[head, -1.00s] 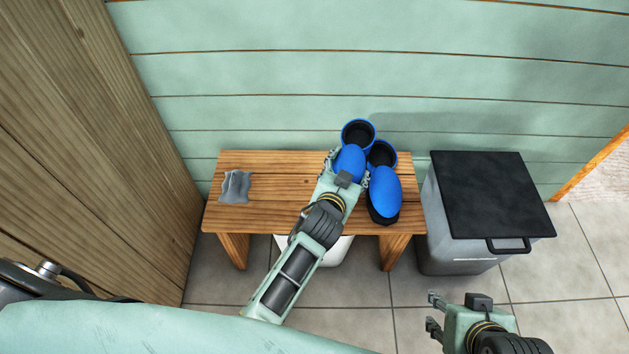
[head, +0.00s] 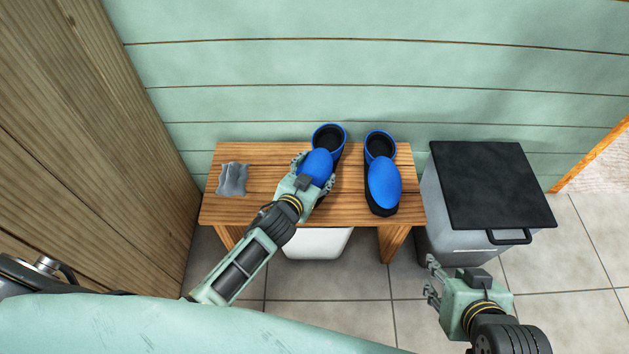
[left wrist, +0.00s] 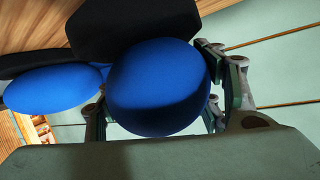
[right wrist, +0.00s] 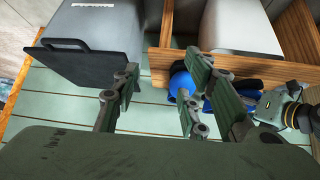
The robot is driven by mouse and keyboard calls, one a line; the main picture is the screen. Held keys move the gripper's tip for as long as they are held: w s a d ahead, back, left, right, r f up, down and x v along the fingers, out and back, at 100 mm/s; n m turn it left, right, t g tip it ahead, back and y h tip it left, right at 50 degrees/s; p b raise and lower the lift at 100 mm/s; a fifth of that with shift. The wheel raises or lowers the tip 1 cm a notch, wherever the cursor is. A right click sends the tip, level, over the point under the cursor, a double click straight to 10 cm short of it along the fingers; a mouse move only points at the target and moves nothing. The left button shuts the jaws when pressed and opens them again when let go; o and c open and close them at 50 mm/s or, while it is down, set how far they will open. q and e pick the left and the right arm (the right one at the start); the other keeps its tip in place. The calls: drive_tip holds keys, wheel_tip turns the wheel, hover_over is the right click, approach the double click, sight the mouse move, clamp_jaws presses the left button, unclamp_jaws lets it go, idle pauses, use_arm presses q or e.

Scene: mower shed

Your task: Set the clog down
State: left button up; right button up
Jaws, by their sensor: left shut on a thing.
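A blue clog with a dark sole (head: 319,162) is in my left gripper (head: 313,173), whose fingers close on both sides of its toe. It is over the middle-right of the wooden bench (head: 275,205), heel toward the wall. I cannot tell whether its sole touches the bench. Its blue toe (left wrist: 155,90) fills the middle of the left wrist view. The other blue clog (head: 384,185) stands on the bench's right end, apart from the held one, and shows at left in the left wrist view (left wrist: 50,90). My right gripper (head: 430,278) is open and empty, in front of the bin.
A grey cloth (head: 233,179) lies on the bench's left end. A grey bin with a black lid (head: 490,185) stands right of the bench. A white container (head: 317,243) is under the bench. Bare bench lies between cloth and held clog.

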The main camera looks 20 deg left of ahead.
use_arm(q)
wheel_tip(320, 180, down, 3)
drive_tip(key=shift+f+b, duration=0.15)
drive_tip(key=shift+b, duration=0.8)
drive_tip(key=o, duration=1.5)
drive_tip(key=shift+f, duration=0.1)
use_arm(e)
drive_tip(key=w+a+r+t+y, duration=0.1)
drive_tip(key=w+a+r+t, duration=0.1)
drive_tip(key=w+r+t, duration=0.3)
wheel_tip(320, 180, up, 2)
drive_tip(key=shift+w+a+y, duration=0.3)
drive_tip(key=shift+w+a, duration=0.1)
drive_tip(key=shift+w, duration=0.6)
